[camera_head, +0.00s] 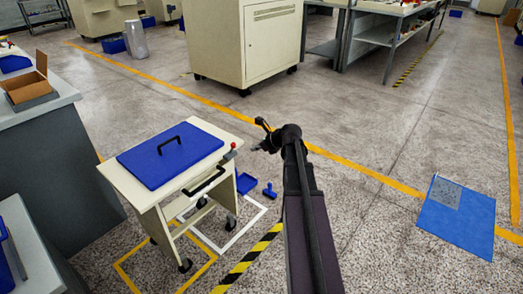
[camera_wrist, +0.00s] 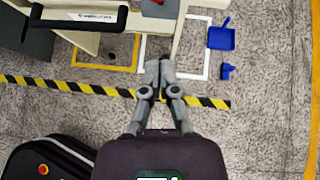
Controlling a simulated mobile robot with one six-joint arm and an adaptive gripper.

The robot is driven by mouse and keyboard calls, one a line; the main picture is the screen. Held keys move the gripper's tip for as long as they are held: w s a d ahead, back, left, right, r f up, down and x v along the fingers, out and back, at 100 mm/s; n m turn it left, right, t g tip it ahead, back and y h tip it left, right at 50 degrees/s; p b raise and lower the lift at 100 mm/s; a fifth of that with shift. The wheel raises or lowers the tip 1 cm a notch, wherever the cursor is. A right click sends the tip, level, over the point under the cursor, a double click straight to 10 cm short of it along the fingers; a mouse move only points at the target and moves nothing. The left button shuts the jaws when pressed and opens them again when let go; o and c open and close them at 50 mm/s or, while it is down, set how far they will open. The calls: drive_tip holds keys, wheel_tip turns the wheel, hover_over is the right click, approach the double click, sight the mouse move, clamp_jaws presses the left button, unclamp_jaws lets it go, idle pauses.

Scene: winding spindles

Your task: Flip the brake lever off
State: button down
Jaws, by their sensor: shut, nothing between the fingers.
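The brake lever, with a red knob (camera_head: 233,146), stands at the right corner of a cream cart (camera_head: 150,197) with a blue lid on top. In the wrist view a red part on a grey mount (camera_wrist: 158,8) shows at the top edge, partly cut off; I cannot tell the lever's full position from it. My gripper (camera_head: 257,148) is shut and empty. It is just right of the knob in the head view, apart from it. In the wrist view the closed fingertips (camera_wrist: 159,64) are below the red part, over the floor.
The cart has a black handle (camera_head: 205,182) on its front side. A blue dustpan (camera_head: 246,183) and a small blue brush (camera_head: 269,190) lie on the floor beside the cart. A blue mat (camera_head: 455,232) lies at right. The floor between is clear.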

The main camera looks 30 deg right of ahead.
sight(232, 148)
drive_tip(key=w+a+f+b, duration=0.1)
drive_tip(key=w+a+f, duration=0.1)
drive_tip(key=w, duration=0.4)
drive_tip(key=shift+w+a+b, duration=0.25)
drive_tip(key=shift+a+b, duration=0.05)
drive_tip(key=shift+a, duration=0.45)
drive_tip(key=shift+f, duration=0.1)
drive_tip(key=shift+d+r+p, duration=0.2)
drive_tip(key=shift+d+p, duration=0.1)
drive_tip(key=shift+p, duration=0.1)
